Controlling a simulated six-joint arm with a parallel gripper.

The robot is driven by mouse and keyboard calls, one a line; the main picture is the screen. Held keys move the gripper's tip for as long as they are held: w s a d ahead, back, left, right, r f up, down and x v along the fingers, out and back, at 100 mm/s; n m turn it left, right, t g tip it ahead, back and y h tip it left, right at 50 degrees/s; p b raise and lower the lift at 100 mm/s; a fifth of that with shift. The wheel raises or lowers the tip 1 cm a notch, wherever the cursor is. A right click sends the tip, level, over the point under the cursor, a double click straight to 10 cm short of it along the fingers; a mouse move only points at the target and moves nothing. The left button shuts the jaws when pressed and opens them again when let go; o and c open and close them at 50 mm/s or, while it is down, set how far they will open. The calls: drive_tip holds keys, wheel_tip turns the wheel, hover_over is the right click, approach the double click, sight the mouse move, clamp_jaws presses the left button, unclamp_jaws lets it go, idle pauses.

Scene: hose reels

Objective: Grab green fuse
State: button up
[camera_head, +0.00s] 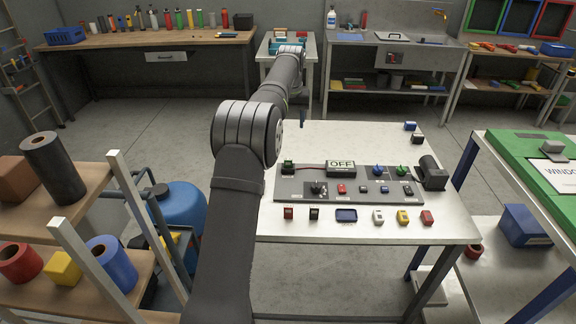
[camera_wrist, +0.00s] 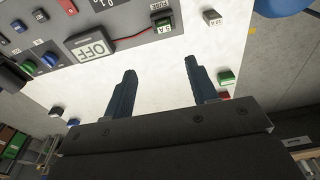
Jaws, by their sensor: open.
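A small green block with a pale face (camera_wrist: 227,76) lies on the white tabletop in the wrist view, right of my gripper's right finger and apart from it. Another green and black block (camera_wrist: 161,18) sits at the panel corner beside a "FUSE" label; it also shows at the panel's left in the head view (camera_head: 288,168). I cannot tell for sure which is the green fuse. My gripper (camera_wrist: 160,66) is open, with bare tabletop between its fingers. In the head view it is mostly hidden behind my arm.
The grey control panel (camera_head: 345,200) carries an OFF sign (camera_head: 341,168), knobs and switches. Several small blocks line the table's front. A red block (camera_wrist: 225,95) lies near the pale-faced green one. Two small blue and dark blocks (camera_head: 410,126) lie at the back right.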

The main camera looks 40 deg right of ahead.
hover_over(288, 159)
drive_tip(key=f, duration=0.8)
drive_tip(key=s+f, duration=0.1)
drive_tip(key=f, duration=0.3)
drive_tip(key=shift+d, duration=0.1)
drive_tip(key=f, duration=0.3)
drive_tip(key=w+f, duration=0.1)
drive_tip(key=f, duration=0.1)
drive_tip(key=shift+s, duration=0.1)
drive_tip(key=c, duration=1.1)
drive_tip(key=shift+c, duration=0.2)
